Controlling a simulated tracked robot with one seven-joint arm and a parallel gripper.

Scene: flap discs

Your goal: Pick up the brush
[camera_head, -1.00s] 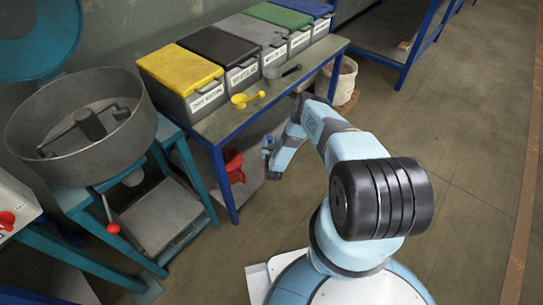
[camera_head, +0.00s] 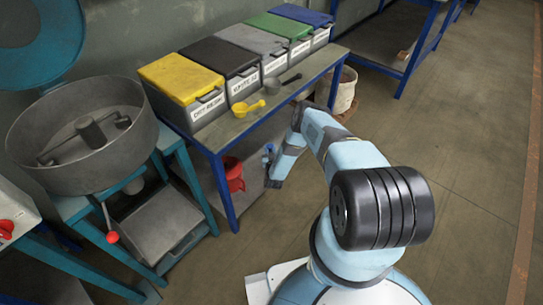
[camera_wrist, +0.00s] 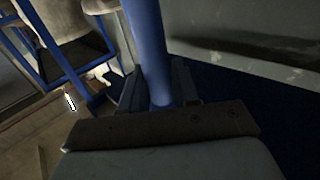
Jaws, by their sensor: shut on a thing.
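My gripper (camera_wrist: 158,92) is shut on a round blue handle, which I take to be that of the brush (camera_wrist: 146,45). The handle runs upward between the dark fingers in the wrist view. In the head view, my gripper (camera_head: 273,181) hangs low beside the workbench's front edge. A small blue piece (camera_head: 268,150) shows beside it; the rest of the brush is hard to make out there.
A workbench (camera_head: 310,84) with blue legs holds several labelled bins, a yellow scoop (camera_head: 248,108) and a dark scoop (camera_head: 290,79). A red jug (camera_head: 233,175) is below. A white bucket (camera_head: 345,90) stands behind my arm. A mixing pan (camera_head: 80,150) is at left. Floor at right is clear.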

